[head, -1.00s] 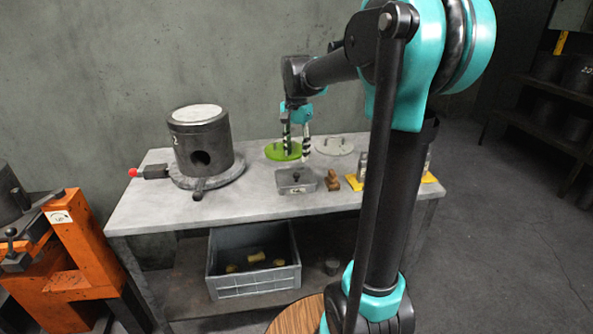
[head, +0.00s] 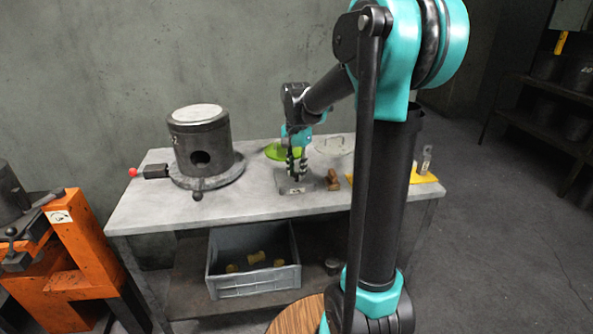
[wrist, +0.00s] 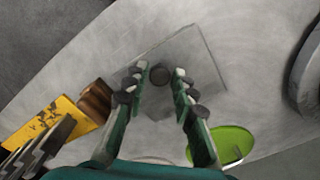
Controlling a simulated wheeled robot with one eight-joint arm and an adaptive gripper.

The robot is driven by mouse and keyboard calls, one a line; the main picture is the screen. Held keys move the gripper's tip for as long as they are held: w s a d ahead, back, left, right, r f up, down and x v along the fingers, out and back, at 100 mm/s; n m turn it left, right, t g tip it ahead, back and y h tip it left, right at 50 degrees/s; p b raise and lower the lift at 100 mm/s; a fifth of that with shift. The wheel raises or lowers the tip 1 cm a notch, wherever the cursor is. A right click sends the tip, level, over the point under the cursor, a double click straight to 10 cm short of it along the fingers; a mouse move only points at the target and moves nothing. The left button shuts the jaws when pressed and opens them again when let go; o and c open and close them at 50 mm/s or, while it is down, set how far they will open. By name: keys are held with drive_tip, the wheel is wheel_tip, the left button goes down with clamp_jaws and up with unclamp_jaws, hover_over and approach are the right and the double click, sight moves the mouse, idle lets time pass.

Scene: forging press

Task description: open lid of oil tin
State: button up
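The oil tin (head: 291,188) is a low grey box on the table, mostly hidden behind my gripper in the head view. In the wrist view its square grey lid (wrist: 207,68) is seen from above, with a round dark knob (wrist: 158,74) near the middle. My gripper (head: 297,174) points down over the tin. In the wrist view its fingers (wrist: 159,77) are apart, one on each side of the knob, with a small gap showing on both sides. I cannot tell the height of the fingertips against the knob.
A brown wooden piece (head: 333,181) stands just right of the tin. Behind are a green disc (head: 274,152) and a grey round lid (head: 338,146). A grey crate (head: 253,282) sits below.

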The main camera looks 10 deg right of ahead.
clamp_jaws()
drive_tip(key=shift+w+r, duration=0.1)
drive_tip(key=shift+r, duration=0.05)
